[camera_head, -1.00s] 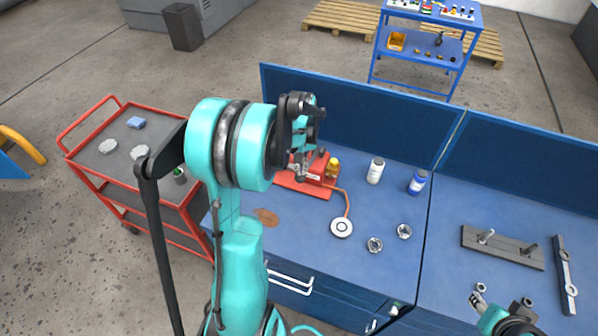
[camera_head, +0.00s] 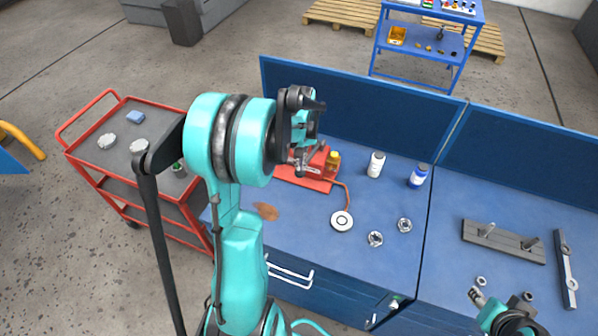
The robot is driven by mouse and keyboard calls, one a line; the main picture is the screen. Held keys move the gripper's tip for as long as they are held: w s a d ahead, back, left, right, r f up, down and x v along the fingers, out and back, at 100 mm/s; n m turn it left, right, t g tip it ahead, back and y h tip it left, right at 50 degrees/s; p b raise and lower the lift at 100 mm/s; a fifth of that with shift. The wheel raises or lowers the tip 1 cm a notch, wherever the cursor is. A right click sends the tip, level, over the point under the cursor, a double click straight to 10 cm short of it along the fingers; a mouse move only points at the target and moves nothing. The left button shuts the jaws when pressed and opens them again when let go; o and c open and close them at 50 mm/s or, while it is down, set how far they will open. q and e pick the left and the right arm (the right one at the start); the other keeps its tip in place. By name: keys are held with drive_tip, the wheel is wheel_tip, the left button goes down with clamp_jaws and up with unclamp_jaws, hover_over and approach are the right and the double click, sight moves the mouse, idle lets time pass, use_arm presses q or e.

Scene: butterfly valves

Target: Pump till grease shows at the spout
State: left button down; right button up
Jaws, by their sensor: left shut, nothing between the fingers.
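A red grease pump (camera_head: 318,180) stands on the blue workbench, partly hidden behind my left arm. My left gripper (camera_head: 300,168) is shut with nothing held, over the left part of the pump. I cannot tell whether it touches a lever. No spout or grease can be made out clearly.
A yellow-capped container (camera_head: 332,163), a white bottle (camera_head: 376,165) and a blue bottle (camera_head: 418,176) stand along the bench. Two metal nuts (camera_head: 375,239) lie near the disc. A brown stain (camera_head: 266,211) marks the bench. A red cart (camera_head: 110,165) stands left; a grey bar fixture (camera_head: 503,242) lies right.

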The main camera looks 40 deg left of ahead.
sight(299, 176)
use_arm(q)
drive_tip(key=f+b, duration=0.1)
drive_tip(key=f, duration=0.1)
drive_tip(key=f+b, duration=0.3)
drive_tip(key=shift+s+d+f, duration=0.15)
drive_tip(key=shift+s+f, duration=0.25)
drive_tip(key=shift+w+a+r+p, duration=0.1)
drive_tip(key=shift+w+r+p, duration=0.1)
drive_tip(key=shift+r+p, duration=0.85)
drive_tip(key=shift+w+a+r+p, duration=0.15)
drive_tip(key=shift+r+p, duration=0.4)
drive_tip(key=shift+r, duration=1)
drive_tip(key=shift+w+d+r+p, duration=0.1)
drive_tip(key=shift+w+r+p, duration=0.15)
drive_tip(key=shift+r+p, duration=0.8)
drive_tip(key=shift+r, duration=0.3)
wheel_tip(299, 176, up, 6)
drive_tip(key=p, duration=0.3)
